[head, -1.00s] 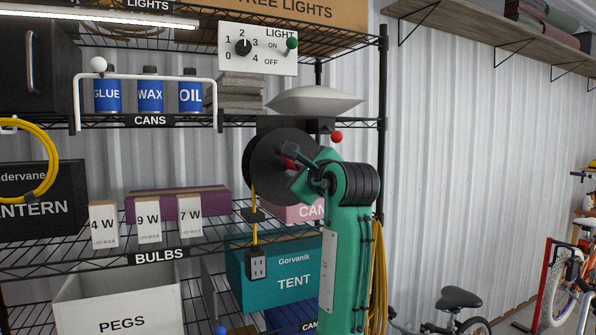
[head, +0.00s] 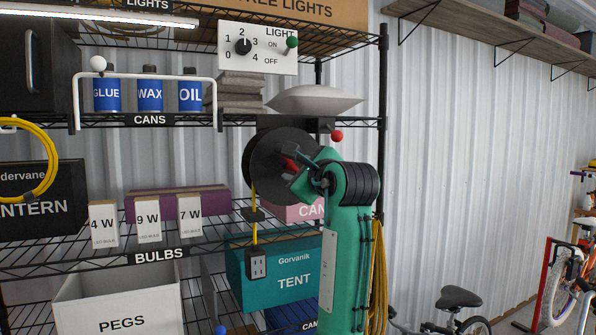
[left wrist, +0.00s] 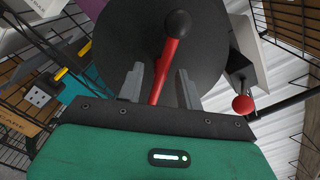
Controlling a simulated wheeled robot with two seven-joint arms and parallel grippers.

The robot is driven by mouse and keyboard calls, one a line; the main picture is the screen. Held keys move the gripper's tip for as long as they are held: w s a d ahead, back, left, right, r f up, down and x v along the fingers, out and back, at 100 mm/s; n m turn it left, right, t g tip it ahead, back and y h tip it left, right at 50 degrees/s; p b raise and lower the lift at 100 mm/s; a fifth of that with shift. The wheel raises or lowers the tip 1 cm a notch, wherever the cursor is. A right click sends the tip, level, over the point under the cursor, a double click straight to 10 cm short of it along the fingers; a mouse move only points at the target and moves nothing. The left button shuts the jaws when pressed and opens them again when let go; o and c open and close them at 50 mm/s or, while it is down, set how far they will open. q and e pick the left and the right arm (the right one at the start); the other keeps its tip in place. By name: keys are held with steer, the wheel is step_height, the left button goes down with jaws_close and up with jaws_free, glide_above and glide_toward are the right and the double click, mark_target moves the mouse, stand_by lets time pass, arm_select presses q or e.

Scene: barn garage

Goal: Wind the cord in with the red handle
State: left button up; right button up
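A round black cord reel (head: 262,160) hangs under the shelf. It also fills the top of the left wrist view (left wrist: 115,40). Its red handle (left wrist: 170,62) ends in a black knob (left wrist: 178,24). A yellow cord (head: 254,200) hangs from the reel, with a black stop (head: 254,214) and a black outlet block (head: 256,264) below. My left gripper (left wrist: 160,75) is at the reel's face, its two grey fingers open on either side of the red handle, with gaps visible at both sides. In the head view my gripper and wrist hide much of the handle. My right gripper is out of view.
A red ball knob (head: 336,136) is just right of the reel. Bulb boxes (head: 148,222), a teal tent box (head: 290,283) and a pegs bin (head: 120,322) are on the shelves around. A white sack (head: 315,101) lies above.

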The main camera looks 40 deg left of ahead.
arm_select(q)
steer(key=b+v, duration=0.4)
steer(key=v, duration=0.9)
steer(key=shift+d, duration=0.4)
steer(key=shift+s, duration=0.1)
steer(key=shift+c, duration=0.3)
